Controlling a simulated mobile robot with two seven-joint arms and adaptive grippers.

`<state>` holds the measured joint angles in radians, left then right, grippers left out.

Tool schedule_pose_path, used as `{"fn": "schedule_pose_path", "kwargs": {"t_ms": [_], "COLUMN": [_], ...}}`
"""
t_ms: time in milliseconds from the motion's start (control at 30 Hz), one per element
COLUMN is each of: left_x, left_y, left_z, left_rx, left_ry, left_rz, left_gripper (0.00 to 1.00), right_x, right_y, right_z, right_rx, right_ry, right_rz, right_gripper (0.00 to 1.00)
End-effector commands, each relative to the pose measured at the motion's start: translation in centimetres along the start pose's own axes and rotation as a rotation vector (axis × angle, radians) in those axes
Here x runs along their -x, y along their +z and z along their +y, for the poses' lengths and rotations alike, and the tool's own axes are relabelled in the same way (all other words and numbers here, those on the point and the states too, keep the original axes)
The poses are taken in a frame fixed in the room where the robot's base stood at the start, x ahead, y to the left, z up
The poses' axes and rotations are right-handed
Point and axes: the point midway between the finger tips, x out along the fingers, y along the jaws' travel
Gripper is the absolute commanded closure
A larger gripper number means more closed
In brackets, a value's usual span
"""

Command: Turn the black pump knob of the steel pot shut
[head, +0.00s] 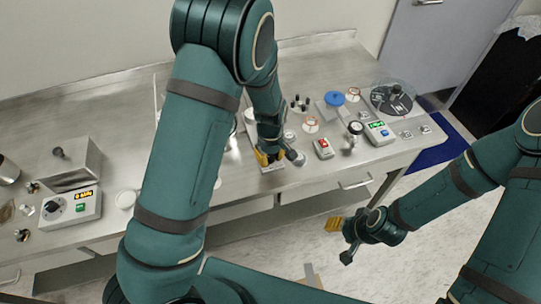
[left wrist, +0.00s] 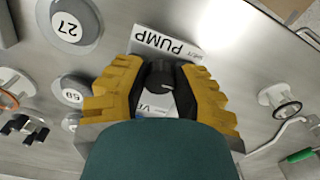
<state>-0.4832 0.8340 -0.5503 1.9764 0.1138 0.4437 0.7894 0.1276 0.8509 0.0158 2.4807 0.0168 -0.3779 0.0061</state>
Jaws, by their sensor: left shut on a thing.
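In the left wrist view the black pump knob (left wrist: 160,80) sits between the yellow fingers of my left gripper (left wrist: 158,92). The fingers are shut on the knob from both sides. A white plate marked PUMP (left wrist: 170,44) lies beside the knob, and a second label is partly covered by the gripper. In the head view my left gripper (head: 268,157) is low over the bench, and its own arm and fingers hide the knob. I cannot make out the steel pot clearly. My right gripper (head: 340,238) hangs over the floor, away from the bench; its finger opening is unclear.
The steel bench (head: 110,110) carries a switch box with a red button (head: 323,148), a green-display meter (head: 379,133) and a blue-lidded item (head: 334,98) to the right. A controller (head: 70,208) stands left. Grey weights marked 27 (left wrist: 69,27) and 59 (left wrist: 72,90) are close by.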

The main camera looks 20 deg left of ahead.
Motion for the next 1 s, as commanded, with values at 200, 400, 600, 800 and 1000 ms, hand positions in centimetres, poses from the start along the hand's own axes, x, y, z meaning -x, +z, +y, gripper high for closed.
{"fn": "schedule_pose_path", "kwargs": {"t_ms": [200,400,600,800,1000], "left_x": [-0.2,-0.2,-0.1,0.7,4.0], "left_y": [0.3,0.3,0.1,0.1,0.1], "left_z": [-0.2,-0.1,-0.1,0.0,0.1], "left_rx": [-0.001,-0.002,-0.002,-0.002,-0.004], "left_ry": [-0.007,-0.006,-0.003,-0.001,0.003], "left_rz": [-0.007,-0.006,-0.003,-0.001,0.000], "left_gripper": [1.00,0.39,0.39,0.39,0.39], "right_x": [0.0,0.0,0.0,0.0,0.0], "right_y": [0.0,0.0,0.0,0.0,0.0], "right_z": [0.0,0.0,0.0,0.0,0.0], "right_rx": [0.000,0.000,0.000,0.000,0.000], "right_ry": [0.000,0.000,0.000,0.000,0.000], "right_rz": [0.000,0.000,0.000,0.000,0.000], "right_gripper": [0.50,0.50,0.50,0.50,0.50]}}
